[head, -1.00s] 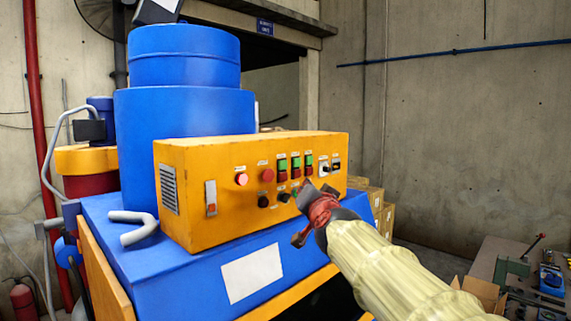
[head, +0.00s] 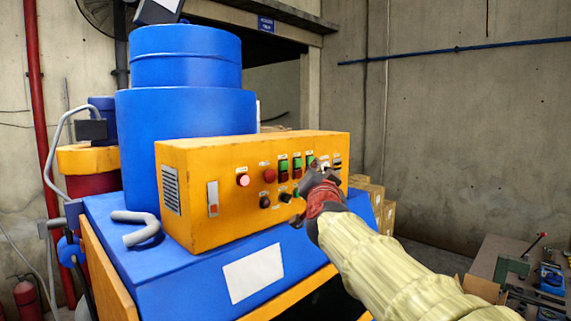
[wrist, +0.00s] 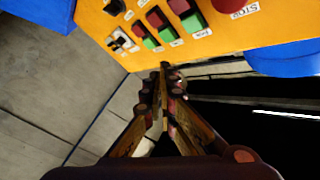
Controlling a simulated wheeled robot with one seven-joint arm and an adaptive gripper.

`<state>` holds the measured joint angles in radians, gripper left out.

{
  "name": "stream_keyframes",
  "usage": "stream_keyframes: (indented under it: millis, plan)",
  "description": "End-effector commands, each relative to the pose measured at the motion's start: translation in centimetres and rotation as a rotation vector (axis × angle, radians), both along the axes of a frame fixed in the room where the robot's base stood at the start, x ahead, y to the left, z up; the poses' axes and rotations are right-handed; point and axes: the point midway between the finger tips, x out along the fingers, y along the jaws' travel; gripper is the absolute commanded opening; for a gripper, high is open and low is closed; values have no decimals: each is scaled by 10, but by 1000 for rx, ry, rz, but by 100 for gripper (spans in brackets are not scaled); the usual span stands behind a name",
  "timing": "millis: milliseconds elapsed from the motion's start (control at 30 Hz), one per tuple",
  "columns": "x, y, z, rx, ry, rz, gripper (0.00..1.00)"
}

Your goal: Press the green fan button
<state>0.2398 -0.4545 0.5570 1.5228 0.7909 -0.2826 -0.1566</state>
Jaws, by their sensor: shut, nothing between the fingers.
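The orange control panel (head: 225,190) carries several green buttons, each paired with a red one. The left green button (head: 283,165), the middle green button (head: 297,163) and the right green button (head: 310,159) sit in a row. They also show in the wrist view (wrist: 166,34). Their labels are too small to read, so I cannot tell which is the fan's. My gripper (head: 314,172) is shut and empty. It is in front of the panel's right part, close to the right pair, partly covering its red button. In the wrist view its fingertips (wrist: 164,68) appear beyond the panel edge; contact is not visible.
A STOP button (wrist: 230,5) and a switch (wrist: 122,41) show in the wrist view. The blue machine (head: 185,110) stands behind the panel. A cluttered workbench (head: 500,258) is at right.

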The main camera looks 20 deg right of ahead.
Motion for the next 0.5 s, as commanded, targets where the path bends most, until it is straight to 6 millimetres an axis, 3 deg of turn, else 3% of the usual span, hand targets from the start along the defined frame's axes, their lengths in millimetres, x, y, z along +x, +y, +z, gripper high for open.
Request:
stream_keyframes:
  millis: [200, 500]
  plan:
    - [29, 11, 3, 0, 1, 2, 0]
    - [56, 20, 2, 0, 0, 0, 0]
